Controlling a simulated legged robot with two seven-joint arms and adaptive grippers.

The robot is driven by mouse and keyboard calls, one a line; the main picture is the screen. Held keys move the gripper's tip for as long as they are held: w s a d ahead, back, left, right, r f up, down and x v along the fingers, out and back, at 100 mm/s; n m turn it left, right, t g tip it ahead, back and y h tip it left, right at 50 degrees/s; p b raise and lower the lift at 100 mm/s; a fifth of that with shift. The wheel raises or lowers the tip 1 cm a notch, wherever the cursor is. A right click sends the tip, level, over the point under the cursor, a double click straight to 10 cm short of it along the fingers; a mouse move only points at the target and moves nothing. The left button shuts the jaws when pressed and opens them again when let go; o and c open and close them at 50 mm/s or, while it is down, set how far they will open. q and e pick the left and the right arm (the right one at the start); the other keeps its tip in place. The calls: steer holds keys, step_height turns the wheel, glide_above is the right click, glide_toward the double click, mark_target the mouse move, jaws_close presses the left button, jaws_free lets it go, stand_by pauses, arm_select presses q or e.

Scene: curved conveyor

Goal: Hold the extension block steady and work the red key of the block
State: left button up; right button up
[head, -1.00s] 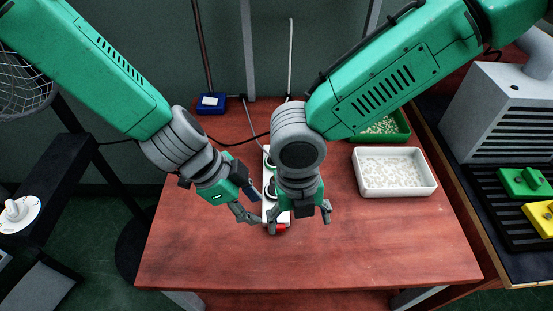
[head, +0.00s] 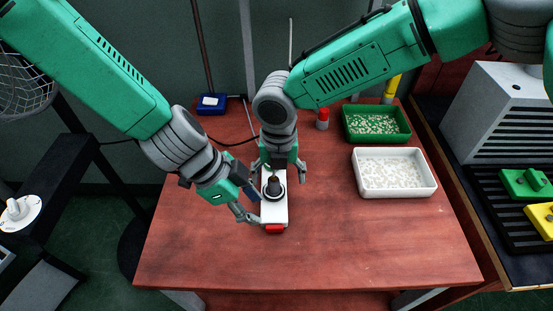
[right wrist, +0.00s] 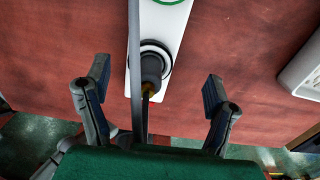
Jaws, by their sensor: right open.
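The white extension block (head: 280,217) lies lengthwise on the table, and its red key (head: 274,229) is at the near end. A black plug (head: 273,188) stands in a ringed socket of the block and also shows in the right wrist view (right wrist: 151,66). My left gripper (head: 257,208) is at the block's left side; whether its fingers grip the block is unclear. My right gripper (head: 280,172) is open above the far part of the block, which it partly hides. In the right wrist view its fingers (right wrist: 156,82) are apart on either side of the plug.
A white tray (head: 432,188) and a green tray (head: 408,134) stand at the right with pale bits in them. A red-topped object (head: 322,118) stands behind. A blue box (head: 211,104) is at the back left.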

mark_target(270, 191)
steer(key=f, duration=0.2)
steer(key=a+f, duration=0.1)
steer(key=f, duration=0.1)
steer(key=shift+a+f, duration=0.1)
steer(key=shift+f, duration=0.05)
steer(key=shift+a+f, duration=0.35)
steer(key=shift+f, duration=0.2)
steer(key=shift+d+f, duration=0.1)
steer(key=shift+d, duration=0.6)
steer(key=shift+c, duration=0.8)
steer(key=c, duration=1.3)
steer(key=o, duration=0.6)
steer(key=shift+a, duration=0.3)
steer(key=c, duration=0.6)
steer(key=shift+s+a, duration=0.1)
steer(key=shift+a, duration=0.1)
steer(key=shift+c, duration=1)
arm_select(q)
steer(key=shift+a, duration=0.75)
steer(key=shift+d, duration=0.1)
arm_select(e)
steer(key=shift+d, duration=0.1)
arm_select(q)
steer(key=shift+d, duration=0.25)
arm_select(e)
steer(key=shift+d, duration=0.25)
